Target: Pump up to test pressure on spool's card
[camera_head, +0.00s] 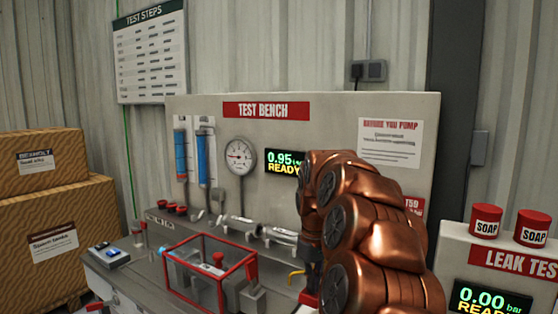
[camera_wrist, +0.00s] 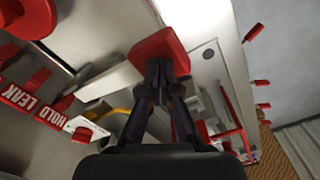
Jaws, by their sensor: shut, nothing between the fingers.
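No spool's card is readable. My gripper (camera_wrist: 160,68) is shut and empty, its fingertips at a red block-like grip (camera_wrist: 160,52) on a pale bar. I cannot tell whether they touch. In the head view my gripper is mostly hidden behind my arm.
A "Before you pump" sign (camera_head: 390,143) hangs on the back panel, and a Test Steps chart (camera_head: 149,54) on the wall. A leak test stand (camera_head: 455,247) with two red soap pots is at right. Cardboard boxes (camera_head: 50,160) are stacked at left.

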